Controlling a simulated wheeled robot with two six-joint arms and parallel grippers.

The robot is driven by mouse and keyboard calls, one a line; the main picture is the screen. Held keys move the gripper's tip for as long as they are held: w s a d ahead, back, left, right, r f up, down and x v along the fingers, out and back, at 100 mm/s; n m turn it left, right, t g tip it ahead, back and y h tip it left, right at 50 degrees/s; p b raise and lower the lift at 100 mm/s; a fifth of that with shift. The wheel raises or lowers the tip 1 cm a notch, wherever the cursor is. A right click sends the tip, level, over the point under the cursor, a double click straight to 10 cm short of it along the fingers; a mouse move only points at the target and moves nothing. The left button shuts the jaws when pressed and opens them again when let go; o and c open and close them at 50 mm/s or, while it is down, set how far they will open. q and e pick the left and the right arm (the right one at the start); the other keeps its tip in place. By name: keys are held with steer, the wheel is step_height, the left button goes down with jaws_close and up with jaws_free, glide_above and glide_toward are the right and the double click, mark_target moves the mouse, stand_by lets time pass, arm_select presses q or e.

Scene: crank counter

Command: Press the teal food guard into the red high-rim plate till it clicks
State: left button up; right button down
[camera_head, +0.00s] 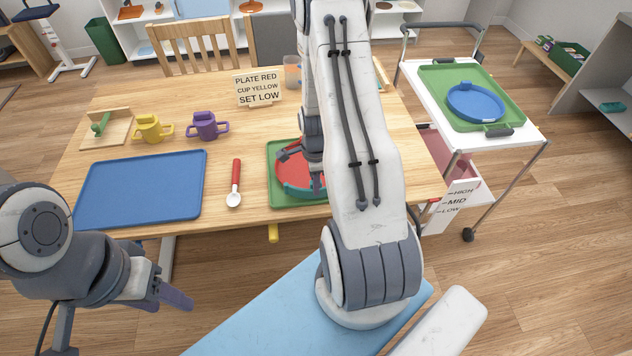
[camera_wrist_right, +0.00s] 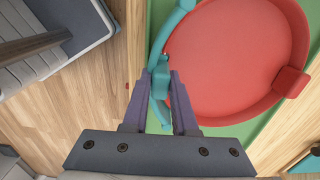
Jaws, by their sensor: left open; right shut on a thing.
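The red high-rim plate (camera_head: 294,168) lies on a green tray at the table's front edge, partly hidden behind my right arm. In the right wrist view the plate (camera_wrist_right: 235,60) fills the upper right. The teal food guard (camera_head: 300,192) is a curved strip along the plate's near rim. In the wrist view the guard (camera_wrist_right: 158,60) runs beside the rim; I cannot tell whether it is seated. My right gripper (camera_wrist_right: 157,90) is shut on the guard's middle block. My left gripper (camera_head: 168,292) is open and empty, low in front of the table.
The green tray (camera_head: 277,190) is under the plate. A blue tray (camera_head: 140,188), a red-handled spoon (camera_head: 235,180), a yellow cup (camera_head: 150,128), a purple cup (camera_head: 205,126) and a sign (camera_head: 257,88) are on the table. A white cart (camera_head: 425,103) stands to the right.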

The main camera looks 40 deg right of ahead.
steer(key=c, duration=0.6)
jaws_free()
steer(key=shift+r, duration=0.1)
